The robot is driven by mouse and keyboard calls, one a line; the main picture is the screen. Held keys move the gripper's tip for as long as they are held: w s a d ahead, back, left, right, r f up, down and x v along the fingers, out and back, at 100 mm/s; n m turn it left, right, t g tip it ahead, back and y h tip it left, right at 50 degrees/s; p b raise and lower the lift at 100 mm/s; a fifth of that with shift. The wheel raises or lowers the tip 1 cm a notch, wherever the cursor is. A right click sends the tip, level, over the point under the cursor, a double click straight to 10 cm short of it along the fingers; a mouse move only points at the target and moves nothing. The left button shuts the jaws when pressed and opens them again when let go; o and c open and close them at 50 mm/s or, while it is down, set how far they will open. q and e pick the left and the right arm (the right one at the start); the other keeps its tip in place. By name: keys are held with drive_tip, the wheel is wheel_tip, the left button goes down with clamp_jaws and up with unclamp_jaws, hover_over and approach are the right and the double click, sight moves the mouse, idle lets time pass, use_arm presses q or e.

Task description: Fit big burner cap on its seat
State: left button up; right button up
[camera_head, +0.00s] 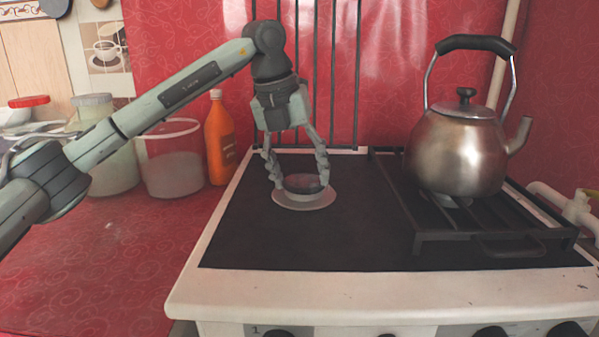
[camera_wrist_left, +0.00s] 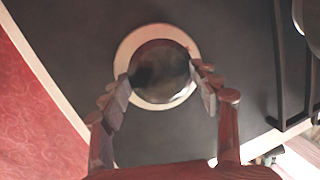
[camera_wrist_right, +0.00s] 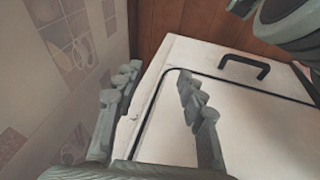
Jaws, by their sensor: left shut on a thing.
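The big burner cap (camera_head: 303,184) is a dark round disc held between the fingertips of my left gripper (camera_head: 297,174). It is over the pale round burner seat (camera_head: 304,201) on the dark stove top. I cannot tell whether the cap touches the seat. The left gripper (camera_wrist_left: 160,88) is shut on the cap's sides. My right gripper (camera_wrist_right: 155,92) shows only in the right wrist view, with its fingers apart and nothing between them.
A metal kettle (camera_head: 459,150) stands on a black grate (camera_head: 480,238) at the right. Another grate (camera_head: 318,70) stands upright behind the burner. An orange bottle (camera_head: 219,140) and a clear tub (camera_head: 170,165) stand left of the stove. The front stove top is clear.

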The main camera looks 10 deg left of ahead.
idle(0.4)
use_arm(q)
drive_tip(key=o, duration=1.9)
drive_tip(key=o, duration=0.3)
drive_tip(key=shift+r+p, duration=3)
drive_tip(key=shift+r, duration=1)
drive_tip(key=shift+f, duration=0.1)
